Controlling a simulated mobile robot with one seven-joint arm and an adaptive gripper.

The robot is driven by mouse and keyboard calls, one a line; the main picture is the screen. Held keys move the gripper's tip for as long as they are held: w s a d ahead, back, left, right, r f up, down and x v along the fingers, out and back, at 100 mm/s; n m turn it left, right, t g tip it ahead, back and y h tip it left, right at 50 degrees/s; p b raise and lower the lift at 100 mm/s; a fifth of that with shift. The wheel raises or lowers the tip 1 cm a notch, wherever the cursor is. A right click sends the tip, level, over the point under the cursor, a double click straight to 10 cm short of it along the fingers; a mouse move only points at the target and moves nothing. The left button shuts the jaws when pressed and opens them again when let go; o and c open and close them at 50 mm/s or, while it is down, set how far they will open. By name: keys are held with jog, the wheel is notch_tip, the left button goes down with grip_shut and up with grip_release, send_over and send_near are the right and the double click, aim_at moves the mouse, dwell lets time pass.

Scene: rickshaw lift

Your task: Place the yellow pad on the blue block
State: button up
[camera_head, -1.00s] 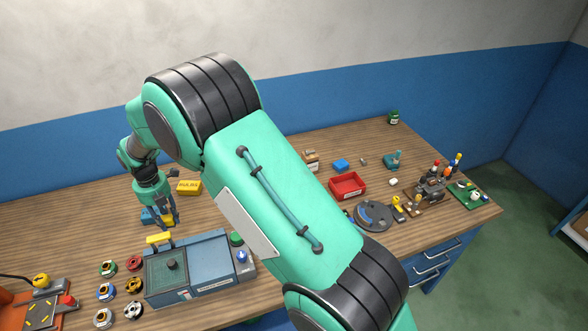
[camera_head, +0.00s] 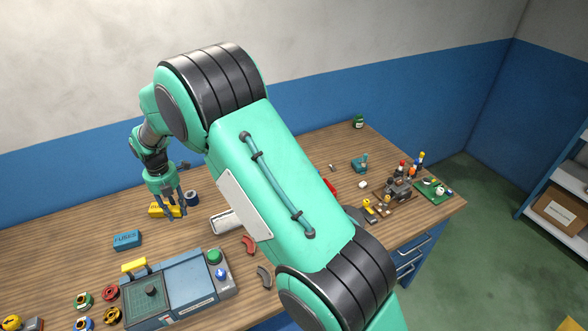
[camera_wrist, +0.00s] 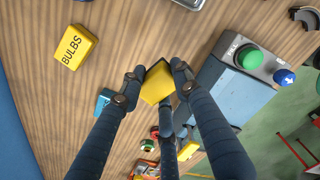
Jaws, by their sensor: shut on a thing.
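My gripper (camera_wrist: 158,75) is shut on the yellow pad (camera_wrist: 157,84), which shows between its dark fingertips in the wrist view. In the head view my gripper (camera_head: 176,213) hangs over the left part of the bench, beside the yellow BULBS box; the pad cannot be made out there. A blue block marked FUSES (camera_head: 127,240) lies on the bench, to the left of and nearer than my gripper. It shows partly behind a finger in the wrist view (camera_wrist: 103,101). The pad is apart from this block.
The yellow BULBS box (camera_head: 160,210) lies close to my gripper. A blue-grey machine (camera_head: 188,285) with a yellow handle and green button stands in front. Several coloured rings (camera_head: 84,300) lie at the lower left. My arm hides the middle of the bench.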

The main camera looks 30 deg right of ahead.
jog(key=d+m+p, duration=0.7)
jog(key=d+m, duration=0.1)
jog(key=d, duration=2.7)
jog(key=s+d+m+p, duration=0.2)
jog(key=s+d+m, duration=0.1)
jog(key=d, duration=0.7)
jog(key=s+d+m+p, duration=0.2)
jog(key=s+d, duration=0.2)
jog(key=d, duration=0.6)
notch_tip(320, 180, down, 6)
jog(key=a, duration=0.1)
jog(key=shift+w, duration=0.25)
jog(key=shift+w, duration=0.1)
jog(key=w+d, duration=0.2)
jog(key=w, duration=0.3)
jog(key=w+d+f+p, duration=0.1)
jog(key=w+d, duration=0.1)
jog(key=w, duration=0.2)
jog(key=w+d, duration=0.2)
jog(key=w, duration=0.3)
jog(key=shift+w+d+f, duration=0.1)
jog(key=shift+w+f, duration=0.1)
jog(key=shift+w, duration=0.1)
jog(key=shift+f, duration=0.1)
jog(key=shift+f+p, duration=0.55)
jog(key=shift+f, duration=1.15)
